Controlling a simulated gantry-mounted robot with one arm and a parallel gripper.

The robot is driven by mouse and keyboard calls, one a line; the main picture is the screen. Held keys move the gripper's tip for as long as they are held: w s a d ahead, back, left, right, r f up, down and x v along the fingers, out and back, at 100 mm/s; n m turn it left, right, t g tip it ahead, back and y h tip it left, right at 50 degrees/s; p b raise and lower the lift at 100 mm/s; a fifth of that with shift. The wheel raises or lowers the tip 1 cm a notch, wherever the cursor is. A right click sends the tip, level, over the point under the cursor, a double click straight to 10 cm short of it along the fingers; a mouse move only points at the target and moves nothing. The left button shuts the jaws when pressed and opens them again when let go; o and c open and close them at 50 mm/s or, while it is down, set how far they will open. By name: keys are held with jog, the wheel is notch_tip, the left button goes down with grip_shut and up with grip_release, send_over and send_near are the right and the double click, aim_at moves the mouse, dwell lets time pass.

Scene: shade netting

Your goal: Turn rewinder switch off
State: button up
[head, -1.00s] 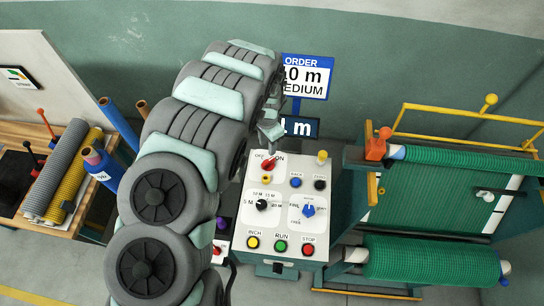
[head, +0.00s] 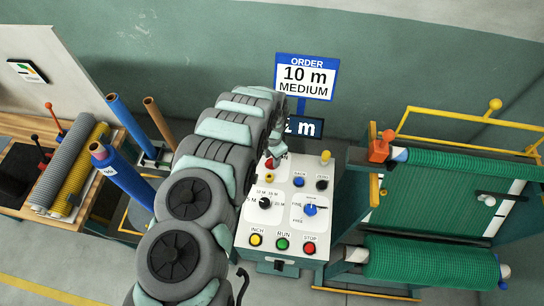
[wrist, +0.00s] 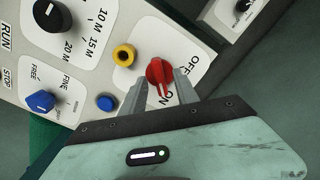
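The red rewinder switch (wrist: 160,75) sits on the control panel, between printed OFF and ON marks. In the wrist view its handle end lies toward the ON mark. In the head view the switch (head: 271,163) is partly covered by my gripper (head: 276,146). In the wrist view my gripper (wrist: 161,88) has one finger on each side of the red switch. Small gaps seem to show between fingers and knob, so it looks open around it. Whether either finger touches the knob is unclear.
The control panel (head: 237,238) also carries a yellow button (wrist: 123,55), a black dial (wrist: 52,15), a blue knob (wrist: 40,101) and a blue button (wrist: 105,102). An order sign (head: 306,76) stands behind. A green netting roll (head: 430,262) is at the right.

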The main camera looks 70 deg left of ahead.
jog(key=shift+f, duration=0.1)
grip_shut()
dwell(0.4)
